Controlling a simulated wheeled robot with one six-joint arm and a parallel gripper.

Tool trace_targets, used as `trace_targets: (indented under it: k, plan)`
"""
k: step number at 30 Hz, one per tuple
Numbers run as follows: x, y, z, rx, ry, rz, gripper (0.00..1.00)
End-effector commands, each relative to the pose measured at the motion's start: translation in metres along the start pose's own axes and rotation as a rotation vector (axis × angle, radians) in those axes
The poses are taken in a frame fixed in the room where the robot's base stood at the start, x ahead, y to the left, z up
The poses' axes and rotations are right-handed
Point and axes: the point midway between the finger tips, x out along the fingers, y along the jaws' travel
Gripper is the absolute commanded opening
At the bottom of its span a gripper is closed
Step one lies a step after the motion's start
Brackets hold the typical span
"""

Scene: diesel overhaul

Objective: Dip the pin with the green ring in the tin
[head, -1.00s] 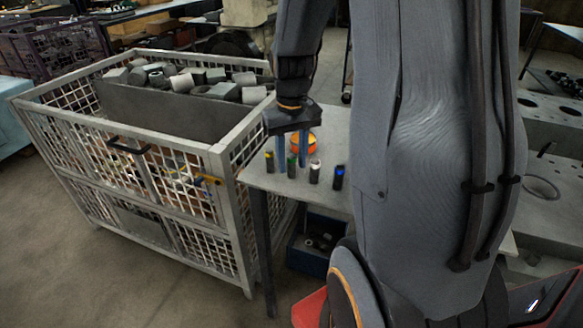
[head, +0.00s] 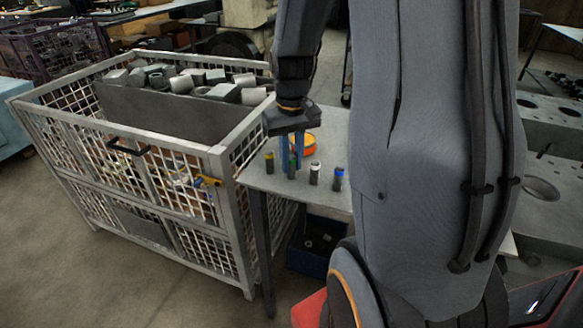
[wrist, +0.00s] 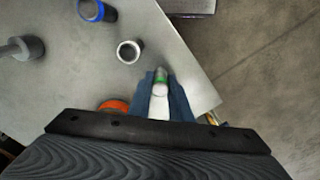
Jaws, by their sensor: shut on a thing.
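The pin with the green ring (head: 292,168) stands upright at the table's left end, in a row with other pins. My gripper (head: 291,158) points down and is shut on this pin. The wrist view shows the pin with the green ring (wrist: 161,79) between the two blue fingers (wrist: 161,88). I cannot tell any gap between the pin and the table. The orange tin (head: 304,144) stands just behind the pin, partly hidden by my fingers. The tin (wrist: 113,105) also shows in the wrist view, left of the fingers and partly hidden by the gripper body.
A mesh cage (head: 228,160) full of metal parts stands beside the table (head: 262,181). A blue crate (head: 305,258) is underneath.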

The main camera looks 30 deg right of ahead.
Motion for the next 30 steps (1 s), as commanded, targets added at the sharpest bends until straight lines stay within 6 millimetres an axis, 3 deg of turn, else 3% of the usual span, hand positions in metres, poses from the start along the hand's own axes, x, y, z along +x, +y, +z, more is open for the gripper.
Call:
trace_targets:
  k: [21,30]
  plan:
    - [-0.04,0.0,0.0,0.0,0.0,0.0,0.0]
    - [-0.04,0.0,0.0,0.0,0.0,0.0,0.0]
